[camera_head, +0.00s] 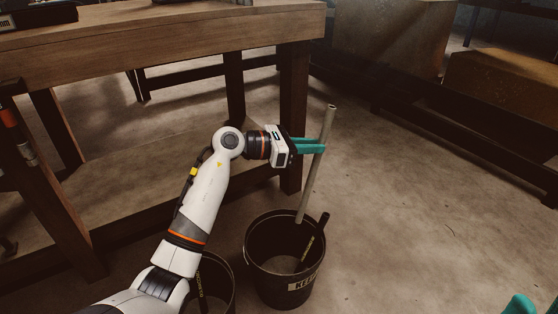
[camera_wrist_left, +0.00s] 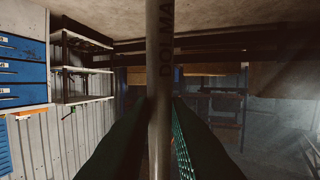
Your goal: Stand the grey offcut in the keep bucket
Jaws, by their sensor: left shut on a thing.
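The grey offcut (camera_head: 313,182) is a long thin rod, tilted a little with its top leaning right. My left gripper (camera_head: 318,147) is shut on its upper part; the fingers also close around it in the left wrist view, where the offcut (camera_wrist_left: 160,90) shows dark lettering. The keep bucket (camera_head: 289,291) is black with a pale "KEEP" label and stands on the floor below. The offcut's lower end shows against the bucket's mouth; I cannot tell how far it is below the rim. My right gripper (camera_head: 538,307) shows only its teal fingertips, apart, at the bottom right corner.
A dark hose piece (camera_head: 310,248) with yellow lettering leans inside the keep bucket at its right side. Another black bucket (camera_head: 226,290) stands to the left, partly behind my left arm. A wooden workbench (camera_head: 180,40) stands behind. The floor to the right is clear.

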